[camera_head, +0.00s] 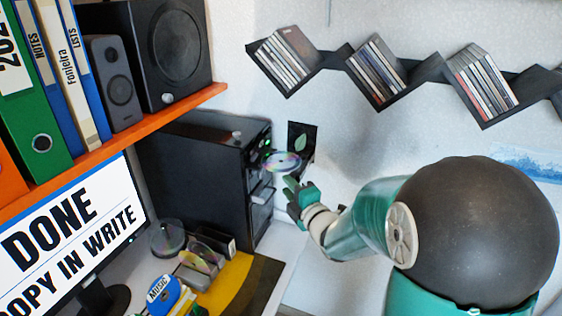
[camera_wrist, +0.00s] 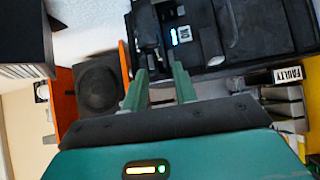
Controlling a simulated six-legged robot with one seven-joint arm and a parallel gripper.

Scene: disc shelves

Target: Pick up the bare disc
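A bare shiny disc (camera_head: 283,161) lies at the front of the black computer tower (camera_head: 205,175), on what looks like an extended drive tray. Another bare disc (camera_head: 204,256) stands tilted on the desk below. My gripper (camera_head: 294,187) is just below and right of the disc at the tower, apart from it as far as I can tell. In the wrist view my gripper (camera_wrist: 160,78) has its two green fingers spread, with nothing seen held between them. I cannot make out a disc in the wrist view. The tower front (camera_wrist: 225,30) shows beyond the fingers.
A clear disc spindle case (camera_head: 167,238) and a blue MUSIC label (camera_head: 162,290) are on the desk. A monitor (camera_head: 75,240) stands left. An orange shelf (camera_head: 110,145) holds speakers and binders. Black zigzag wall shelves (camera_head: 330,62) hold disc cases. A FAULTY label (camera_wrist: 288,75) shows right.

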